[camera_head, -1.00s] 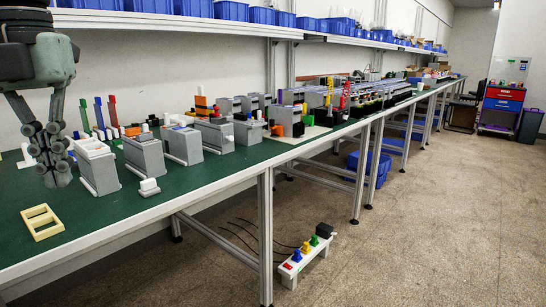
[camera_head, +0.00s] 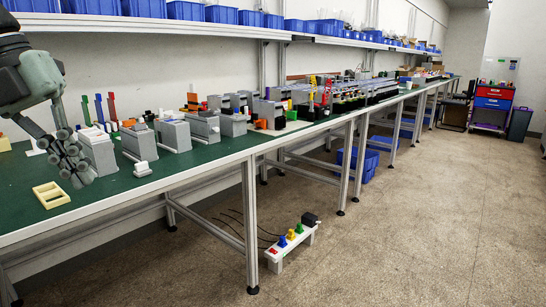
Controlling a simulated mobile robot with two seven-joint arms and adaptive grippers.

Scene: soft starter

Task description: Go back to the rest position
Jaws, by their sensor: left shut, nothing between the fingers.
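My left gripper (camera_head: 76,168) hangs at the left of the head view, above the green-topped workbench (camera_head: 115,190). Its fingers are shut with nothing between them. A cream rectangular frame part (camera_head: 51,195) lies on the bench just below and left of the fingertips. A grey block-shaped housing with a white top (camera_head: 99,152) stands right behind the fingers, partly covered by them. My right gripper does not show.
More grey housings (camera_head: 175,135) stand along the bench, with a small white part (camera_head: 142,169) near its front edge. Blue bins (camera_head: 186,10) line the shelf above. A white strip with coloured buttons (camera_head: 290,245) is on the floor. The aisle floor (camera_head: 420,220) at right is clear.

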